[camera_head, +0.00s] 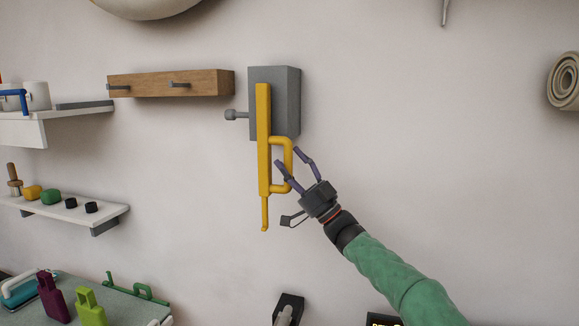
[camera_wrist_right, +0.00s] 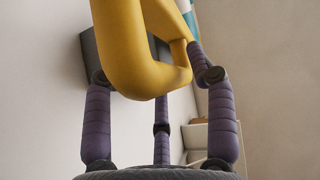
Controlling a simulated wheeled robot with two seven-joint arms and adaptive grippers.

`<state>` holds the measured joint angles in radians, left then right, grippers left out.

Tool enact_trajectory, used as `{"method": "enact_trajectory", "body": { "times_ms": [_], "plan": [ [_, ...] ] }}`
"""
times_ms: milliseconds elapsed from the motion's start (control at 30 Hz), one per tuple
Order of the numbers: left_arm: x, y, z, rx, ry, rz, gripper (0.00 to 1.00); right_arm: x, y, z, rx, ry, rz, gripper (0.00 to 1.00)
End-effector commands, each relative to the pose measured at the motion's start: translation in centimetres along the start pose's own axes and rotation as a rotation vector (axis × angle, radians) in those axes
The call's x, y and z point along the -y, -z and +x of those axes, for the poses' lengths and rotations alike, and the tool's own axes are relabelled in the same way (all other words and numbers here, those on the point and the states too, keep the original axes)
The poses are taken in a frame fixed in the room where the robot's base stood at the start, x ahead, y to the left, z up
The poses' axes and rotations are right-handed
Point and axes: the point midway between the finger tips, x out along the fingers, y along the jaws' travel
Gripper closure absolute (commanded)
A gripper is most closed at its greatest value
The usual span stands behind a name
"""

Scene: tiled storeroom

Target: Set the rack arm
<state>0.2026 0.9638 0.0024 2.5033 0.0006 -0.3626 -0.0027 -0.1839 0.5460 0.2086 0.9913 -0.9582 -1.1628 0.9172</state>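The rack arm is a long yellow bar (camera_head: 264,140), hanging upright on a grey wall box (camera_head: 288,100), with a yellow loop handle (camera_head: 289,152) on its right side. A grey knob (camera_head: 234,114) sticks out to the box's left. My right gripper (camera_head: 288,158) is at the handle, its purple fingers spread on both sides of it. In the right wrist view the handle (camera_wrist_right: 150,75) lies between the spread fingers (camera_wrist_right: 160,95); I see no firm closure on it, and contact is unclear. My left gripper is not in view.
A wooden rail (camera_head: 170,84) with pegs is left of the box. Two white shelves (camera_head: 70,212) with small items are further left. A greenish tray (camera_head: 125,308) with bright objects is at the lower left. A rolled mat (camera_head: 564,82) is at the right. The wall between is clear.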

Motion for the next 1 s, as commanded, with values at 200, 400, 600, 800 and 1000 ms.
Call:
{"method": "enact_trajectory", "body": {
  "times_ms": [200, 400, 600, 800, 1000],
  "plan": [
    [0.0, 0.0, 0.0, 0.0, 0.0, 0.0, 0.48, 0.0, -0.1, -0.4, 0.002, 0.0, 0.003, 0.44],
    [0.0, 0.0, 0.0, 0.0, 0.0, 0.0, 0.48, -0.1, -0.1, -3.0, 0.003, -0.003, 0.003, 0.44],
    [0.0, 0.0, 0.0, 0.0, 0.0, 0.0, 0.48, -0.1, -0.1, -7.1, 0.003, -0.003, 0.002, 0.44],
    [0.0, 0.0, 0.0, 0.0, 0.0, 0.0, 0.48, -0.1, -0.1, -10.3, 0.003, -0.002, 0.001, 0.44],
    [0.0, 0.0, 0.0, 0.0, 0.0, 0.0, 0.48, -0.1, 0.0, -11.8, 0.001, 0.0, 0.001, 0.44]
  ]
}}
